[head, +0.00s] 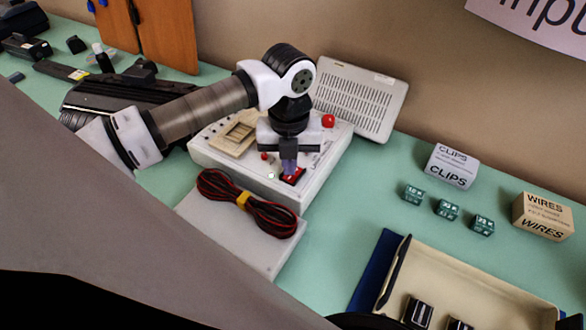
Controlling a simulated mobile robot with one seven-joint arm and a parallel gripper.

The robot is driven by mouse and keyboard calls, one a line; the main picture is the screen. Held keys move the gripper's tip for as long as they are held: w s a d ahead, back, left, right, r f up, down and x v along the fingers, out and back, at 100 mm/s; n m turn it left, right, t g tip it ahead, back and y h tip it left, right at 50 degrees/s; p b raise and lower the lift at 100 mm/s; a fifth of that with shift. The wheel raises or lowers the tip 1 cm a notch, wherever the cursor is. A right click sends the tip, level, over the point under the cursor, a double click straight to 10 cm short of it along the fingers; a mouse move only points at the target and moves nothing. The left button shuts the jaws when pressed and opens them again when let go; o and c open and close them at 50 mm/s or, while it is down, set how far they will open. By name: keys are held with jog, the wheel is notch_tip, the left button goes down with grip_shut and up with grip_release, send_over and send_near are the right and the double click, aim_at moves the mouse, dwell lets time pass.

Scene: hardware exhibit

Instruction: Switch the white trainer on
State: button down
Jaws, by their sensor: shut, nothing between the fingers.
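The white trainer (322,165) is a pale box on the green table in the middle of the head view. It has a beige breadboard area at its left, a red knob (328,121) at the back right and a red rocker switch (294,177) near its front edge. My gripper (289,173) points down over the trainer, its fingers shut and empty at the red switch. Whether the fingertips touch the switch I cannot tell. The fingers hide part of the switch, so its position cannot be read.
A coiled red and black cable (214,184) lies on a grey slab in front. A vented white panel (385,102) leans behind. Small green blocks (447,209), a clips box (452,167), a wires box (542,216) and a cream tray (470,281) are at right. Between them, the table is clear.

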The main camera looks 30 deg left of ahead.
jog(key=shift+r+p, duration=1)
jog(key=shift+r, duration=1.8)
